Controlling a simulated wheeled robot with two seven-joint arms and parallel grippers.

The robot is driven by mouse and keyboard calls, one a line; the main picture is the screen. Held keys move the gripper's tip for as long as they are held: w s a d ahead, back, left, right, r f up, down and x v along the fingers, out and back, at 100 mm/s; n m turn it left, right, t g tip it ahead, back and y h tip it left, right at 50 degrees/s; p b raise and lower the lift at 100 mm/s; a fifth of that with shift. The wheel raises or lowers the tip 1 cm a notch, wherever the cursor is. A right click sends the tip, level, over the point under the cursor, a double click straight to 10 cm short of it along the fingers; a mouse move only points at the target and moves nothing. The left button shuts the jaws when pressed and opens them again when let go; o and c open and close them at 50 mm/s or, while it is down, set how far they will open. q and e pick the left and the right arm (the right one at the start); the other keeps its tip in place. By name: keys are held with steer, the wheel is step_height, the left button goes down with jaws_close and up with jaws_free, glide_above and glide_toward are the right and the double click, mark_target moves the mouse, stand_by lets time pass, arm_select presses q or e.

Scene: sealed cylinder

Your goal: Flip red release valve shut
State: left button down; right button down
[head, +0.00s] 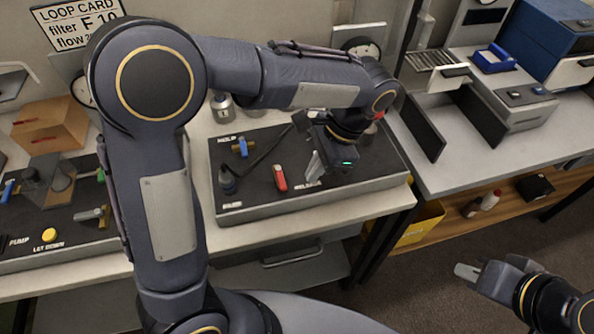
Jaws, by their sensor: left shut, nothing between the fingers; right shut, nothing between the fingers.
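My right gripper (466,272) is shut and empty, out over the floor at the lower right, far from the panel.
A blue lever (242,147) and a dark knob (227,182) with a hose are on the same panel. A second panel with a yellow button (49,234) is at left. A grey bench (480,165) with a blue box (555,40) stands at right. A yellow bin (420,226) is below.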

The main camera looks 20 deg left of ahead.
mark_target(280, 178)
arm_select(q)
steer(key=shift+s+a+r, duration=0.1)
steer(key=shift+s+a, duration=0.4)
steer(key=shift+a, duration=0.3)
steer(key=shift+s+a+r, duration=0.1)
steer(key=shift+s+a, duration=0.35)
steer(key=shift+a, duration=0.35)
